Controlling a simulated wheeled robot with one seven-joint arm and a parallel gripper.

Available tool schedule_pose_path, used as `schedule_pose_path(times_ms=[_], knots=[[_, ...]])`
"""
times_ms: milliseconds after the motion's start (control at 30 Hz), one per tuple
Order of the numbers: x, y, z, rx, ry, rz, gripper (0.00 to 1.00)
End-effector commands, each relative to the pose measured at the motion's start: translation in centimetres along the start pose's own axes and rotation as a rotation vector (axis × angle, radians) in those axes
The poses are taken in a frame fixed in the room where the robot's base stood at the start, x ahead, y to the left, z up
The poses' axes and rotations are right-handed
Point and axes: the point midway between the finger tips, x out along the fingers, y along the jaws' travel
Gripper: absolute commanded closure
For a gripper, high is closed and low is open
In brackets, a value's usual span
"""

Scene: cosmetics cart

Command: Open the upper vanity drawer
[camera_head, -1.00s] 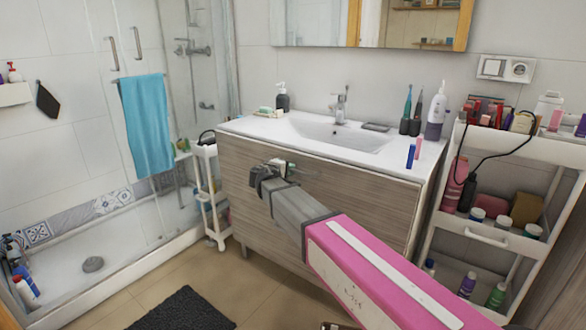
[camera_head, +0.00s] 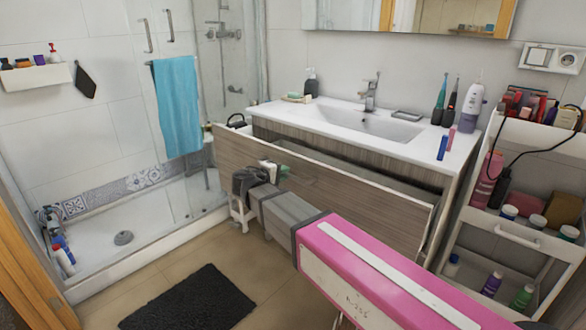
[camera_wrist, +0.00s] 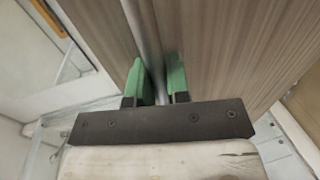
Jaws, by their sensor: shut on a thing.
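The upper vanity drawer (camera_head: 345,200) has a wood-grain front and stands out from the white-topped vanity (camera_head: 350,130), with a dark gap behind its top edge. My gripper (camera_head: 282,171) is at the drawer front, left of its middle. In the wrist view the green fingertips (camera_wrist: 158,80) are shut on the grey bar handle (camera_wrist: 147,40), one on each side of it. The drawer front (camera_wrist: 220,40) fills much of that view. In the head view my arm hides the handle and the lower part of the front.
A white cart (camera_head: 510,235) with bottles stands close to the vanity's right side. A blue bottle and a pink bottle stand on the countertop's right end. A dark mat (camera_head: 190,300) lies on the floor. The shower tray (camera_head: 130,255) is at the left.

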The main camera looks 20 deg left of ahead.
Motion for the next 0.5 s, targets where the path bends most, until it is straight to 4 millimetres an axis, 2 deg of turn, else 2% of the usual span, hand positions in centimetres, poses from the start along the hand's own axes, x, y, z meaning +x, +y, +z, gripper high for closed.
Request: schedule_pose_path(times_ms=[33, 200, 500], knots=[[-1.1, -0.2, -0.1, -0.001, 0.006, 0.0, 1.0], [-4.2, -0.8, -0.1, -0.001, 0.005, 0.0, 1.0], [-9.2, -1.8, -0.1, 0.0, 0.005, 0.0, 1.0]])
